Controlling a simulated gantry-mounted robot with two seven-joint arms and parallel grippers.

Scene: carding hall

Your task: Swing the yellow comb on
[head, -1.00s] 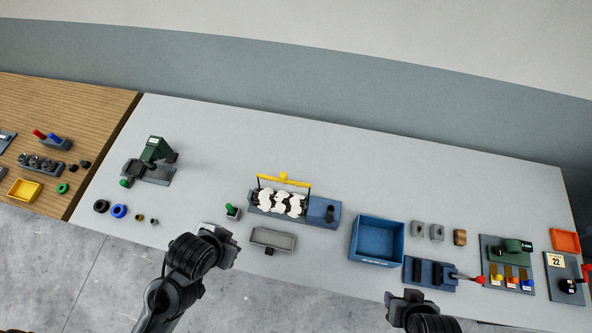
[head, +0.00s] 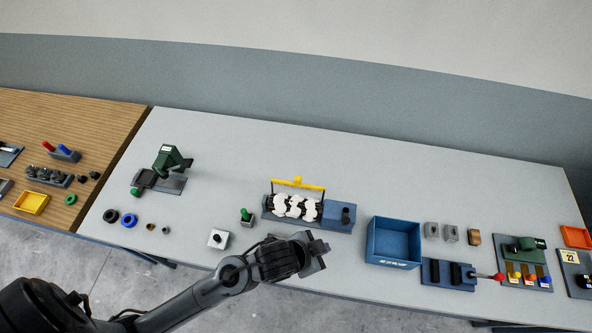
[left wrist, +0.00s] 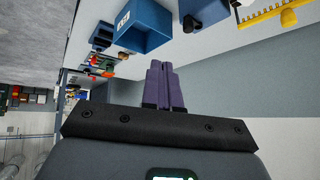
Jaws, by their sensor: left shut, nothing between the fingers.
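The yellow comb (head: 298,184) is a toothed bar with a central knob. In the left wrist view the comb (left wrist: 272,14) shows at the top right. My left gripper (head: 322,247) is in front of the machine, apart from the comb. Its purple fingers (left wrist: 163,66) are together and empty in the wrist view. My right gripper is out of view.
A green-handled lever (head: 246,217) stands just left of the machine. A white box with a black knob (head: 218,239) is near the front edge. A blue bin (head: 393,242) stands to the right. The table behind the comb is clear.

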